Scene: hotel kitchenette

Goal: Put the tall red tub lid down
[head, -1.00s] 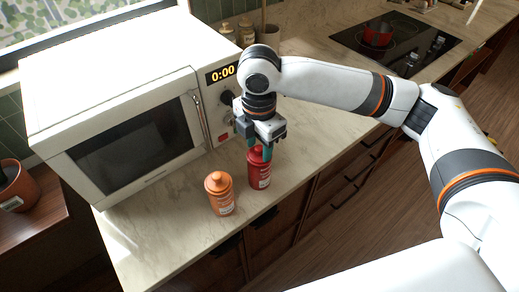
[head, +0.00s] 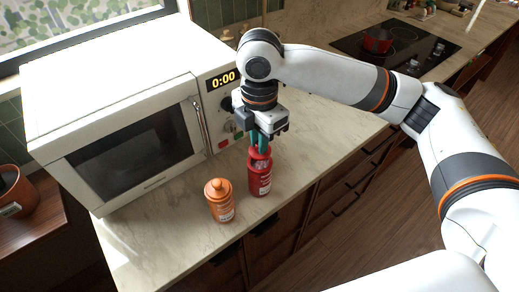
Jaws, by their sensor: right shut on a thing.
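The tall red tub (head: 260,184) stands upright on the counter, right of the microwave. My right gripper (head: 261,142) comes down over it from above, its greenish fingers shut on the red lid (head: 260,153). The lid is right over the tub's mouth and looks slightly raised, but I cannot tell clearly whether it still touches the rim. My left gripper is not in view.
An orange lidded tub (head: 220,202) stands close by, left of the red one. The white microwave (head: 130,130) fills the left of the counter. A red pot (head: 377,41) sits on the dark hob (head: 400,38) at the back right. Marble counter (head: 165,222) is bare in front of the microwave.

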